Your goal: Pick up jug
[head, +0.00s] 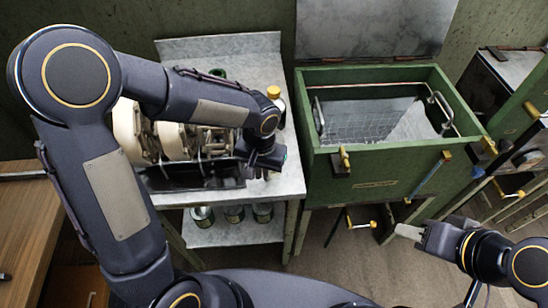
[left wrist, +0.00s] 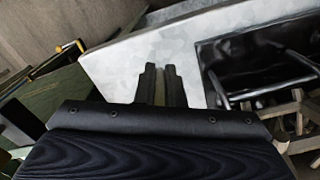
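No vessel with a clear handle or spout shows, so I cannot tell surely which thing is the jug. A pale bottle-like vessel with a yellow top (head: 273,92) stands at the right edge of the metal worktop, partly hidden behind my left arm. My left gripper (head: 264,166) is over the worktop, in front of that vessel and apart from it. In the left wrist view its two fingers (left wrist: 161,84) stand a narrow gap apart, with nothing between them. My right gripper (head: 410,232) is at the lower right, in front of the green basin, and seems empty; its opening is unclear.
The metal worktop (head: 283,180) bears a dark basin (head: 200,178) and cream reels (head: 172,140). Several cans (head: 234,213) stand on the shelf below. A green basin with an open lid (head: 375,165) stands to the right. A wooden surface (head: 30,215) is at far left.

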